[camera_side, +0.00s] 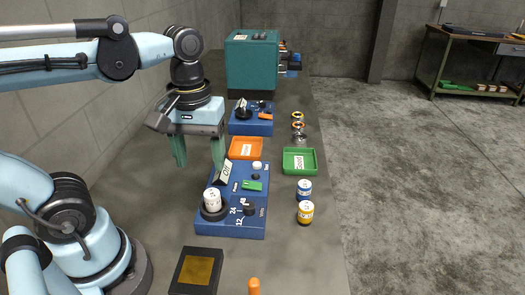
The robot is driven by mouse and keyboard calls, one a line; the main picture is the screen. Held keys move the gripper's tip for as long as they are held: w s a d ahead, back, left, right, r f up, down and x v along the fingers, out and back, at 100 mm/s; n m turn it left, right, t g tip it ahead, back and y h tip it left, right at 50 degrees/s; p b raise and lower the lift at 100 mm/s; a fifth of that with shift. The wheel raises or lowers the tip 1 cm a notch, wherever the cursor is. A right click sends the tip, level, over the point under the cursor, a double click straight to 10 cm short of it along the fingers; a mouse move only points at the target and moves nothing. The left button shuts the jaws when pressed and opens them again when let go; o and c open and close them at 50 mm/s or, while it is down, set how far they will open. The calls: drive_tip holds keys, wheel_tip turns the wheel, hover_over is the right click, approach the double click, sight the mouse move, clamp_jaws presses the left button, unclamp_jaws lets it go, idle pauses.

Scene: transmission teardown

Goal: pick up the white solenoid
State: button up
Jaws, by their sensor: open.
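A white cylinder (211,199) with dark markings, which looks like the white solenoid, stands upright in a dark round seat at the left of the near blue fixture (254,226). A smaller white round part (257,166) sits near the fixture's far edge; I cannot tell for sure which of the two is the solenoid. My gripper (198,155) points down with two green fingers wide apart and nothing between them. It hangs above and beyond the white cylinder, apart from it. The right finger overlaps the fixture's far left side in the picture.
An orange tray (233,150) and a green tray (313,162) lie beyond the fixture. Blue (304,191) and yellow (305,213) cans stand to its right. A black box (197,271) is at the front, a teal machine (252,64) at the back.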

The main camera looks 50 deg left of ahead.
sight(211, 194)
wheel_tip(211, 194, down, 6)
drive_tip(key=shift+r, duration=0.15)
drive_tip(key=shift+w+d+f, duration=0.1)
drive_tip(key=shift+w+f, duration=0.2)
drive_tip(key=shift+f, duration=0.6)
drive_tip(key=shift+w+f, duration=0.25)
drive_tip(key=shift+f, duration=1.45)
drive_tip(key=shift+c, duration=0.4)
clamp_jaws()
